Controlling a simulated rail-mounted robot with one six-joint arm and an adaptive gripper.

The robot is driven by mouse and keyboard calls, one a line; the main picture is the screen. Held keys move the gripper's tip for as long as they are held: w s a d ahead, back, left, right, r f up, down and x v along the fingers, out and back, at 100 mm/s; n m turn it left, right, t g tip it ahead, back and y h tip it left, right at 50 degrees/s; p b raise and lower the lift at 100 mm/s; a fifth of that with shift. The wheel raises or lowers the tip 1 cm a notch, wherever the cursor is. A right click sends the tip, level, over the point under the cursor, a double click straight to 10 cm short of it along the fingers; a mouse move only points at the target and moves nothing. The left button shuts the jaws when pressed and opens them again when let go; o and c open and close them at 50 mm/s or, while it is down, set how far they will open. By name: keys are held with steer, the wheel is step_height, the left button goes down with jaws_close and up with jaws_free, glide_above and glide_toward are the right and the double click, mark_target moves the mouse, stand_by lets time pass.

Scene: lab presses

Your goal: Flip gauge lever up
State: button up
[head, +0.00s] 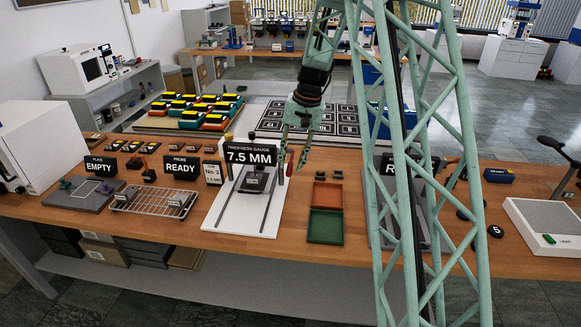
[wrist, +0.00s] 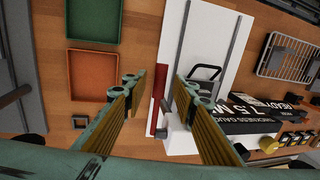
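The thickness gauge (head: 222,218) is a white base with two dark rails, a grey plate and a black "7.5 MM" sign (head: 251,154). Its white base also shows in the wrist view (wrist: 206,60). The red gauge lever (wrist: 158,98) is a narrow bar at the base's edge; a bit of red shows in the head view (head: 290,166). My gripper (head: 294,165) points down at the right side of the gauge. In the wrist view my gripper (wrist: 158,88) is open, with one finger on each side of the lever and visible gaps. Contact is not seen.
An orange tray (head: 328,195) and a green tray (head: 326,227) lie right of the gauge. A wire rack (head: 152,201) stands to its left. Black signs stand behind, including "READY" (head: 181,168). Some bare table shows between gauge and trays.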

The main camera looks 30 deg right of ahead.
steer(key=shift+w+a+f, duration=0.1)
steer(key=shift+a+f, duration=0.05)
steer(key=shift+f, duration=0.8)
steer(key=shift+c, duration=0.7)
jaws_close()
